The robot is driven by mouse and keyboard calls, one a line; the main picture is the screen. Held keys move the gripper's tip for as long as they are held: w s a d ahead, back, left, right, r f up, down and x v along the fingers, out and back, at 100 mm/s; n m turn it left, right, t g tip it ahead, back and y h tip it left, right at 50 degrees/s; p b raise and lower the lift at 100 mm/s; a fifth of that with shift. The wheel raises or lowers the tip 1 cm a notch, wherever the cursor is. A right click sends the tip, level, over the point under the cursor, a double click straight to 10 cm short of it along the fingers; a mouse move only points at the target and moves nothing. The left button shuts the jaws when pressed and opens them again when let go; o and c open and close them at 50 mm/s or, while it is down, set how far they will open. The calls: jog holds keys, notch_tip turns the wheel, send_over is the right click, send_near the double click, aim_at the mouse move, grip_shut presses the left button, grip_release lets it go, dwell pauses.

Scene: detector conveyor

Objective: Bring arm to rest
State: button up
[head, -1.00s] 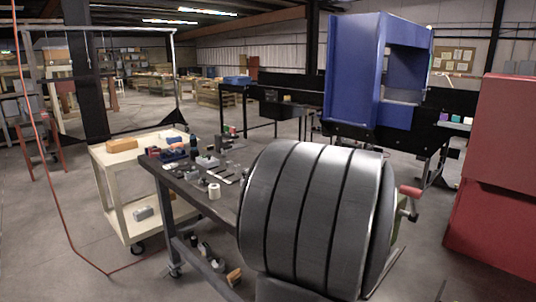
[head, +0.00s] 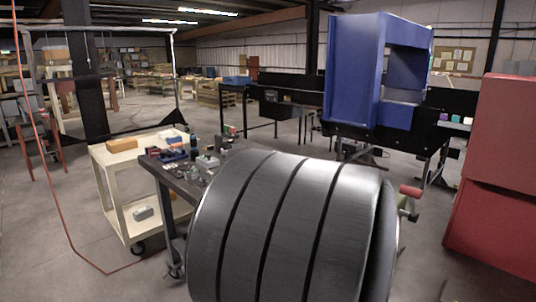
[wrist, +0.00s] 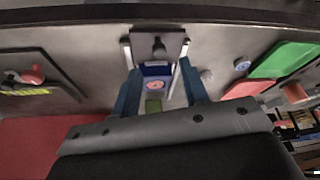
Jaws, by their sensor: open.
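In the wrist view, my gripper (wrist: 159,68) shows its two blue fingers apart, one on each side of the middle. Nothing is clamped between them. Beyond the gap I see a small blue thing with a reddish mark (wrist: 155,84) and a dark panel (wrist: 158,46) against a grey surface; their exact kind is unclear. In the head view, a large grey banded link of my own arm fills the lower middle. My gripper does not show there.
A dark workbench (head: 160,178) with small items stands partly hidden behind my arm. A cream cart (head: 112,165) is left of it. A blue frame (head: 352,70) over the conveyor stands behind, and red cabinets (head: 500,170) are at right. Floor is open at left.

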jog(key=v, duration=1.1)
jog(key=x, duration=0.5)
jog(key=d+x, duration=0.1)
jog(key=x, duration=0.5)
jog(key=w+x, duration=0.1)
jog(key=x, duration=0.5)
jog(key=shift+w+d+r, duration=0.2)
jog(key=shift+d, duration=0.05)
jog(key=shift+w+d, duration=0.2)
